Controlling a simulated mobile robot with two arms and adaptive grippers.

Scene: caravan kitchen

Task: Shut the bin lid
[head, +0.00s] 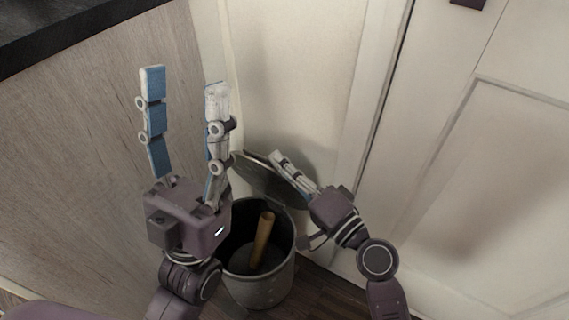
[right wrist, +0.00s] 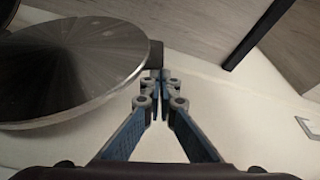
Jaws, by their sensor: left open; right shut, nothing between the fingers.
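The bin (head: 262,291) is a grey metal cylinder on the floor in the corner. Its lid (head: 258,177) stands open, tilted up at the back towards the wall. In the right wrist view the lid (right wrist: 65,75) is a large shiny disc at the left, with a dark block at its edge. My right gripper (head: 277,155) is shut and empty, and its fingers overlap the lid in the head view. In the right wrist view its tips (right wrist: 160,80) are close beside the lid's edge; contact is unclear. My left gripper (head: 184,80) is open and empty, pointing up, left of the lid.
A brown stick-like object (head: 262,240) stands inside the bin. A wooden cabinet side (head: 75,150) with a dark worktop (head: 60,25) is at the left. A white panelled door (head: 500,170) is at the right. Dark floor (head: 325,295) shows right of the bin.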

